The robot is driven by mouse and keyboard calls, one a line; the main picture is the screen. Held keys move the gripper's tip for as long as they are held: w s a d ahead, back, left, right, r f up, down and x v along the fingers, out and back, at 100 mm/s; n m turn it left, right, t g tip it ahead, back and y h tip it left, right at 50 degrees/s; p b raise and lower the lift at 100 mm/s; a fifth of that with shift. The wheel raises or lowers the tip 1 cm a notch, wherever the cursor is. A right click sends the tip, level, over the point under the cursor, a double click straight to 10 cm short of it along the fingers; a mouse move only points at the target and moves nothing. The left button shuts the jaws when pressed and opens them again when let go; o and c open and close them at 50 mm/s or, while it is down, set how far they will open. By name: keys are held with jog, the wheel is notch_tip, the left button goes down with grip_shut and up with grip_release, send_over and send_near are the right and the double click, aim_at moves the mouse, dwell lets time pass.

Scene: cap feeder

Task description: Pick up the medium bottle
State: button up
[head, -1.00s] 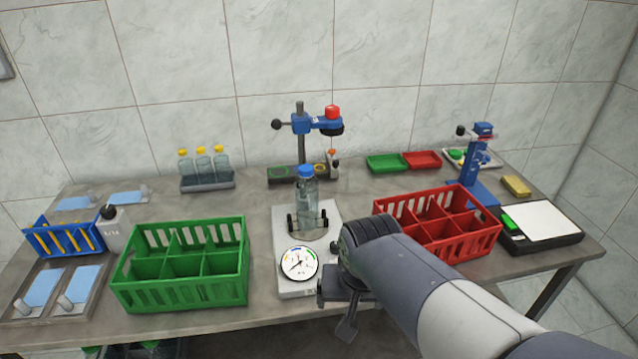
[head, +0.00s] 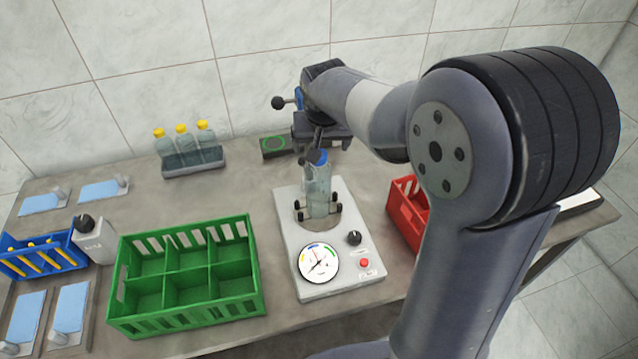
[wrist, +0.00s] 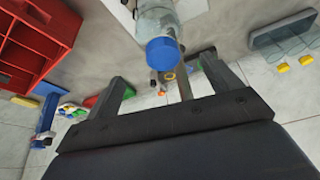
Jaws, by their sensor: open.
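A clear bottle with a blue cap (head: 318,190) stands upright on the white gauge device (head: 292,258), between its small black posts. No other bottle in view is clearly the medium one. My gripper (head: 318,132) is over the device, just above and behind the cap, its fingers partly hidden by my arm. In the wrist view my gripper (wrist: 166,76) is open and empty. There the blue cap (wrist: 163,52) appears in line with the gap between the fingertips; I cannot tell how far beyond them it is.
A green crate (head: 258,270) stands left of the device and a red crate (head: 402,215) right, partly behind my arm. Several yellow-capped bottles (head: 182,145) stand in a grey rack at the back left. The table between rack and device is clear.

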aim_at(318, 185)
jog(key=shift+s+a+p+x, duration=0.1)
jog(key=shift+s+p+x, duration=0.1)
jog(key=shift+x, duration=0.8)
jog(key=shift+s+a+p+x, duration=0.1)
jog(key=shift+a+p+x, duration=0.1)
jog(key=shift+x, duration=0.8)
jog(key=shift+s+a+p+x, duration=0.1)
jog(key=shift+s+p+x, duration=0.1)
jog(key=shift+x, duration=0.8)
jog(key=shift+f, duration=0.15)
jog(key=shift+c, duration=0.2)
jog(key=shift+w, duration=0.1)
grip_shut()
